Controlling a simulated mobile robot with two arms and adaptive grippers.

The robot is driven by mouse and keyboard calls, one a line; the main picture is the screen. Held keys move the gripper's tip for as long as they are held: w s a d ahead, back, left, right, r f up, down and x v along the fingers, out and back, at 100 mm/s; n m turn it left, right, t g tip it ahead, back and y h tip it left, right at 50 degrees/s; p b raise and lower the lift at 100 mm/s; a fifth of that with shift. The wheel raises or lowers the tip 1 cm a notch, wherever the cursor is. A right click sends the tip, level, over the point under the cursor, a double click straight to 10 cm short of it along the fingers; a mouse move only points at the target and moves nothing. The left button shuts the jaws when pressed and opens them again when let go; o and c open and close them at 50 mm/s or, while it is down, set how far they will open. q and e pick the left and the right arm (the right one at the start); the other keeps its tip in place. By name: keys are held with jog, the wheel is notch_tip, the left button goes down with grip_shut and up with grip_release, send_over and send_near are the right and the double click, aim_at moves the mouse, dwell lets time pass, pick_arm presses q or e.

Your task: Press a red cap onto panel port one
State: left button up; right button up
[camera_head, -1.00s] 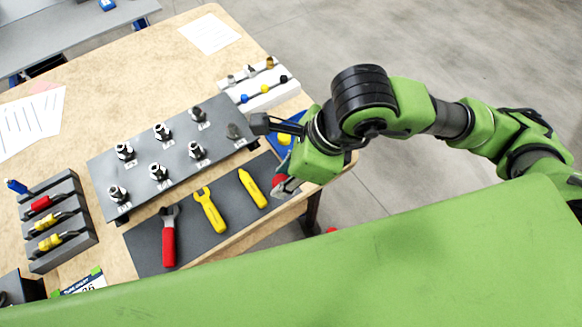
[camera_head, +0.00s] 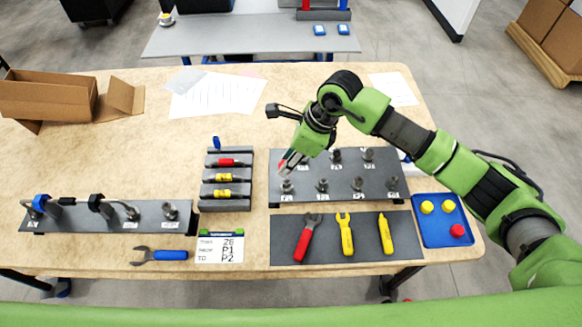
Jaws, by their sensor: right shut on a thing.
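My right gripper (camera_head: 290,161) is over the left end of the dark panel (camera_head: 305,190). It is shut on a small red cap (camera_head: 283,164), mostly hidden by the fingers. A metal port (camera_head: 287,187) stands upright on the panel's front left corner, just below the cap in the picture. I cannot tell whether cap and port touch. Several other bare metal ports stand in two rows on the panel; their labels are too small to read. A blue tray (camera_head: 431,238) at the right holds two yellow caps and one red cap (camera_head: 457,230). My left gripper is not in view.
A dark mat (camera_head: 375,251) with a red wrench and two yellow tools lies before the panel. A tool rack (camera_head: 226,204) stands left of it. A fitting bar (camera_head: 75,218), a blue wrench (camera_head: 160,255) and a card (camera_head: 219,250) lie farther left.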

aim_at(289, 183)
jog(key=shift+d+f, duration=0.15)
jog(key=shift+f, duration=0.2)
jog(key=shift+w+f+b, duration=0.1)
jog(key=shift+f+b, duration=0.2)
jog(key=shift+f, duration=0.15)
jog(key=shift+f+b, duration=0.35)
jog(key=shift+f, duration=0.9)
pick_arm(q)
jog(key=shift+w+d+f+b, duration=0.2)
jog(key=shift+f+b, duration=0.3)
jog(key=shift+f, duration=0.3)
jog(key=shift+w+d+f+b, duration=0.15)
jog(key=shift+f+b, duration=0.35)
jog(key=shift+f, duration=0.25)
pick_arm(e)
jog(key=shift+f, duration=0.75)
pick_arm(q)
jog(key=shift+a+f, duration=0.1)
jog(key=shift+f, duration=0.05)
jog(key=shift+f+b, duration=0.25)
jog(key=shift+b, duration=0.15)
pick_arm(e)
jog(key=shift+f, duration=0.1)
pick_arm(q)
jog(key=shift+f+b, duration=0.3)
jog(key=shift+b, duration=0.05)
